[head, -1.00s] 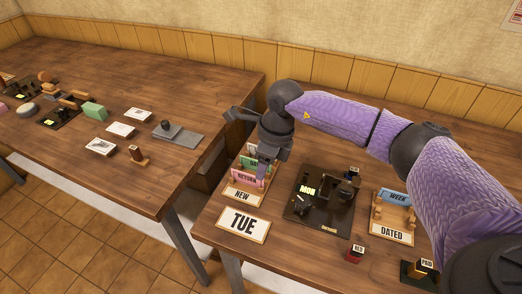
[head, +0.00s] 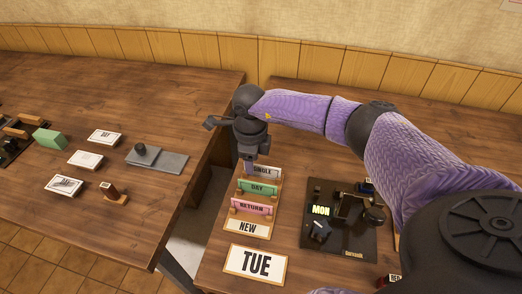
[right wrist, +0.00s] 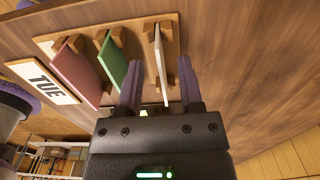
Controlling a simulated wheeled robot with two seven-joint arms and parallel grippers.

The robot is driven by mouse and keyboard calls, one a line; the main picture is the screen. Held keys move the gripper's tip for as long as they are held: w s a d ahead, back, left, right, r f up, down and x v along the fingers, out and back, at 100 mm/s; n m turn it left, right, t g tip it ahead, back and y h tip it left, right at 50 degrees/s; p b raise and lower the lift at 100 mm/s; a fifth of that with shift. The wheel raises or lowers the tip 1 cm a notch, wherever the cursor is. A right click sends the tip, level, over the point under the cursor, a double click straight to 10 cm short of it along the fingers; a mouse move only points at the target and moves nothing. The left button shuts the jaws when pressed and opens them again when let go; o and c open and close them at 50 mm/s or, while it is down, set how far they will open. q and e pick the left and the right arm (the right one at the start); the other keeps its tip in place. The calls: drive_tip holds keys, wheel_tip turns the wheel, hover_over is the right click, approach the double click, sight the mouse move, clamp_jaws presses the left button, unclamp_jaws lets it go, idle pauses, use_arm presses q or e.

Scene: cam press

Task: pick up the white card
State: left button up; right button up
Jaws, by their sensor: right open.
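The white card (head: 265,171), marked SINGLE, stands upright in the back slot of the wooden rack labelled NEW (head: 246,227). In front of it stand a green DAY card (head: 258,188) and a pink RETURN card (head: 252,208). My right gripper (head: 248,164) is open and points down at the back of the rack, covering the left end of the white card. In the right wrist view the white card (right wrist: 160,62) shows edge-on between the open fingers (right wrist: 159,62); I see no contact. My left gripper is not in view.
A TUE plate (head: 256,264) lies in front of the rack. A dark press (head: 335,220) with a lit MON stands to the right.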

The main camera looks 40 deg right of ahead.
wheel_tip(320, 180, down, 2)
drive_tip(key=shift+f, duration=0.15)
clamp_jaws()
